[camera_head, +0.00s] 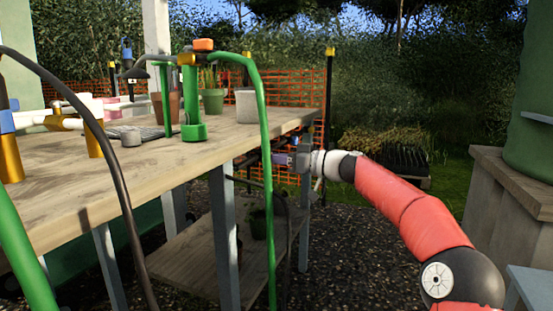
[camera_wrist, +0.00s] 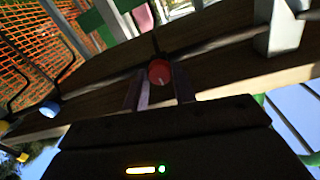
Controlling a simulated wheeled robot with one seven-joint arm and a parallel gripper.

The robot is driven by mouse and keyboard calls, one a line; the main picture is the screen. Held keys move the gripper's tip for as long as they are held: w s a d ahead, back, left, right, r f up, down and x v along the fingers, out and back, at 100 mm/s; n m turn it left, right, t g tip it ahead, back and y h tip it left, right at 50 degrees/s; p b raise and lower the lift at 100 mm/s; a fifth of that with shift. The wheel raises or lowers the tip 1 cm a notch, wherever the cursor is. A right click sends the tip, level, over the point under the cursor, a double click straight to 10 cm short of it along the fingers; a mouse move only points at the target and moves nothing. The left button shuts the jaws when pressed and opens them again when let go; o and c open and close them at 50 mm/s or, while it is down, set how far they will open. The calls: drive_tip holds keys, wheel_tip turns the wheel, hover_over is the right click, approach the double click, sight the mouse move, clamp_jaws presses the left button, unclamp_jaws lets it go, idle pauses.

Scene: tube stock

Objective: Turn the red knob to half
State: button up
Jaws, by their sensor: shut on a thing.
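The red knob (camera_wrist: 159,71) shows in the wrist view, on the front of the wooden bench edge. It is small and round, with a faint pale mark on its face. My gripper (camera_wrist: 159,84) has its two narrow fingers on either side of the knob and is shut on it. In the head view my gripper (camera_head: 284,158) is at the far right end of the bench, just below the top's edge. I cannot make out the knob there. How far the knob is turned is not clear.
The wooden bench (camera_head: 85,195) carries a green standpipe (camera_head: 194,100), pots and pipes. A green hose (camera_head: 266,150) and a dark hose (camera_head: 118,175) hang in front. A blue knob (camera_wrist: 50,109) sits left of the red one in the wrist view. Gravel lies right of the bench.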

drive_tip(key=shift+m, duration=0.4)
drive_tip(key=shift+c, duration=0.4)
drive_tip(key=shift+w+d+r+m+g+p, duration=0.1)
drive_tip(key=shift+m+g+p, duration=0.15)
drive_tip(key=shift+m+p, duration=3.05)
drive_tip(key=shift+w+m+g+p, duration=0.2)
drive_tip(key=shift+m+p, duration=1.45)
drive_tip(key=shift+m, duration=3.15)
drive_tip(key=shift+s, duration=0.15)
drive_tip(key=o, duration=1)
